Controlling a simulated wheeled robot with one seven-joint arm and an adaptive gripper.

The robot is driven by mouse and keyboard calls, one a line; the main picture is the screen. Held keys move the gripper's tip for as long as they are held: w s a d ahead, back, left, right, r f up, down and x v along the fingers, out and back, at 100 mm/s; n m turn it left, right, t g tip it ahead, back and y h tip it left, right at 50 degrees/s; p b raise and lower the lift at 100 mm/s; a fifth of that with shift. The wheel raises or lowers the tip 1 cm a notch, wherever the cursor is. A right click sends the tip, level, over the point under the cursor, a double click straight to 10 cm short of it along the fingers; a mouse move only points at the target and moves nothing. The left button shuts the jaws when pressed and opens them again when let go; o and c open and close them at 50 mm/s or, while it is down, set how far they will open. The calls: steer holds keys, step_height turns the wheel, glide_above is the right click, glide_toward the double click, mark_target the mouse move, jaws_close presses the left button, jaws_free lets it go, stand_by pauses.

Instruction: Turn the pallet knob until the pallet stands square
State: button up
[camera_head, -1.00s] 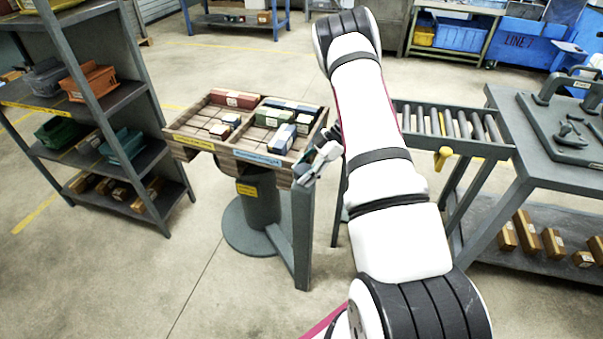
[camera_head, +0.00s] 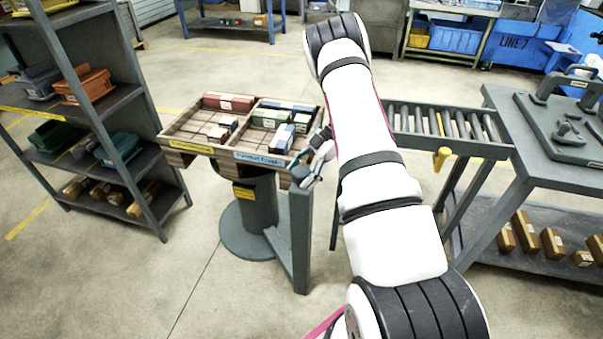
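The wooden pallet (camera_head: 195,146) sits on a grey pedestal (camera_head: 255,205) left of my arm. It holds red, green, blue and white boxes. Its front edge slopes slightly down to the right, so it looks a little turned. A dark rounded knob (camera_head: 301,174) shows on top of the grey post (camera_head: 300,235) at the pallet's front right corner. My gripper (camera_head: 314,162) is at the knob, partly hidden by my arm. It is too small to tell whether its fingers touch or grip the knob.
A grey shelf (camera_head: 104,90) with bins stands at left. A roller conveyor (camera_head: 430,122) with a yellow handle (camera_head: 441,158) is right of my arm, beside a grey workbench (camera_head: 560,165). The floor in front of the pedestal is clear.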

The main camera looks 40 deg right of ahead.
steer(key=shift+d+r, duration=0.1)
steer(key=v, duration=1.2)
stand_by(0.4)
